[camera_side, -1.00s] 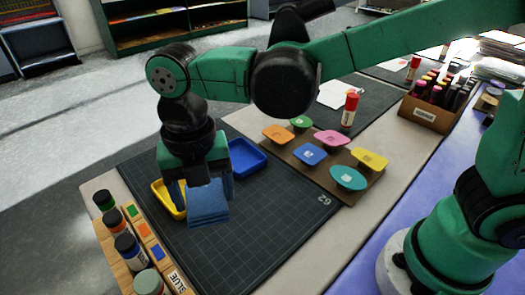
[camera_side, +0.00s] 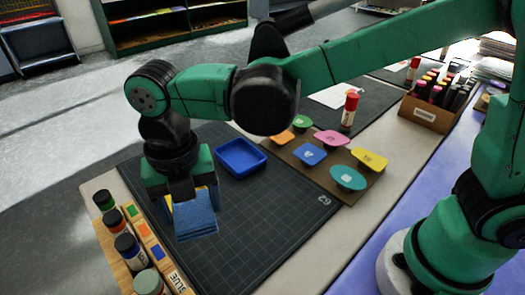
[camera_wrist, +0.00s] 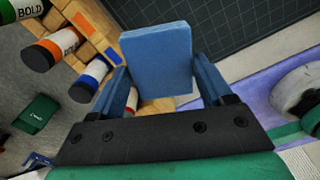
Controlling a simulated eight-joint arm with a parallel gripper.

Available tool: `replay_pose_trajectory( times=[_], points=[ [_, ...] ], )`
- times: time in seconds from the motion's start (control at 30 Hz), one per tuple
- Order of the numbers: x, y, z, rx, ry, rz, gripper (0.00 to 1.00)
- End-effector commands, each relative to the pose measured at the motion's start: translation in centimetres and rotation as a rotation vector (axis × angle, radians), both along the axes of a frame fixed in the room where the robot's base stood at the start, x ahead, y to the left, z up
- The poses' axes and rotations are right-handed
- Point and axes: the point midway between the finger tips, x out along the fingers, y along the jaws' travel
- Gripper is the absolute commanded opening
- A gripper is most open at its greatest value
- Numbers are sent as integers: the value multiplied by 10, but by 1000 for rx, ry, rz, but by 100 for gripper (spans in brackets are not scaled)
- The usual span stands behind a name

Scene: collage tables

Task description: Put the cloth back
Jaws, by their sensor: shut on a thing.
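The cloth (camera_side: 195,220) is a blue folded square. My gripper (camera_side: 190,203) is shut on it and holds it above the dark gridded mat (camera_side: 265,222), near the mat's left side. In the wrist view the cloth (camera_wrist: 157,50) stands between the two blue fingers of my gripper (camera_wrist: 160,88). How far the cloth is above the mat is hard to tell.
A blue tray (camera_side: 241,173) stands empty on the mat. A yellow tray is almost hidden behind my gripper. A wooden rack with several capped bottles (camera_side: 126,246) runs along the left edge. Coloured lids (camera_side: 348,178) sit on a brown board at right. The mat's middle is clear.

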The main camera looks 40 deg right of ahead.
Motion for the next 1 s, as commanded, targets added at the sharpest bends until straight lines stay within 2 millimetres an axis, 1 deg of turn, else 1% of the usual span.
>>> replay_pose_trajectory(
  times=[0.03,0.1,0.2,0.37,0.6,0.7,1.0],
  points=[
    [0,0,-12,0,0,0,14],
    [0,0,-27,0,0,0,14],
    [0,0,-44,0,0,-1,14],
    [0,0,-56,0,0,-1,14],
    [0,0,-86,0,0,-1,14],
    [0,0,-91,0,0,-1,14],
    [0,0,-93,0,0,-1,14]
  ],
)
